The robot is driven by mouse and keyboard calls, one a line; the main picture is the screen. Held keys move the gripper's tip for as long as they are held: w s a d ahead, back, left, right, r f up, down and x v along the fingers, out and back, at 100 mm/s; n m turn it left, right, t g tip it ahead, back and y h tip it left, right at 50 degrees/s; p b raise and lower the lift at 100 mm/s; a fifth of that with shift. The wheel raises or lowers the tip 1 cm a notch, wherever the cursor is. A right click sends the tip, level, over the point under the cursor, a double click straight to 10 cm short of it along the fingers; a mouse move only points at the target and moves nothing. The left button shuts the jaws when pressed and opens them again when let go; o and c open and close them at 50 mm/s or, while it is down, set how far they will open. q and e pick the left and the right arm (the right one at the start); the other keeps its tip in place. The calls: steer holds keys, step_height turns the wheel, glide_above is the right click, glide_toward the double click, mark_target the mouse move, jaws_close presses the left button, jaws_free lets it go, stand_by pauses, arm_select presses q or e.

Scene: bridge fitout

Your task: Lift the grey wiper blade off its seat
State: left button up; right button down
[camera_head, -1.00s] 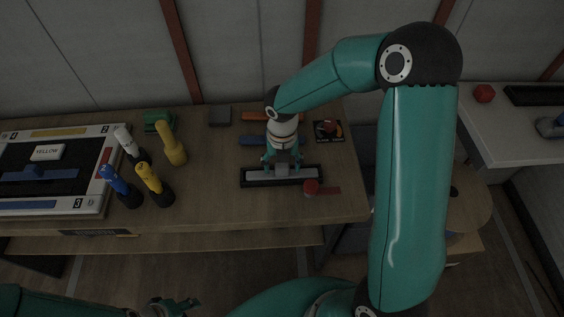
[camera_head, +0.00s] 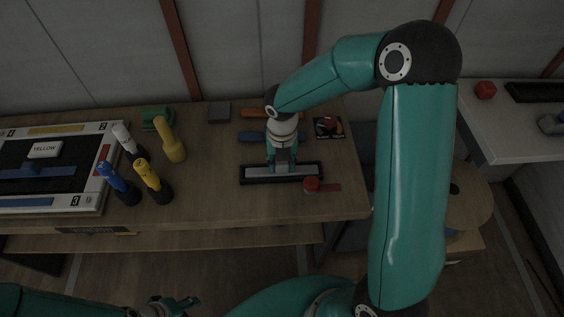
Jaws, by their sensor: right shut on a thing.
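The grey wiper blade (camera_head: 258,173) lies along its black seat (camera_head: 316,178) on the wooden table, level as far as I can see. My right gripper (camera_head: 282,168) reaches down from above and is shut on the middle of the blade, at a raised grey part between its fingers. The fingers hide part of the blade's middle, and I see no clear gap under it. My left gripper (camera_head: 178,304) is at the bottom edge, far from the blade, partly cut off and dark; its finger opening is unclear.
Blue (camera_head: 252,137) and orange (camera_head: 258,114) bars lie behind. Several blue, white and yellow bottle-like tools (camera_head: 171,142) and a framed board (camera_head: 88,205) are left. Free table lies between.

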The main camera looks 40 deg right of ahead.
steer(key=shift+r+p, duration=2.1)
steer(key=shift+r, duration=0.2)
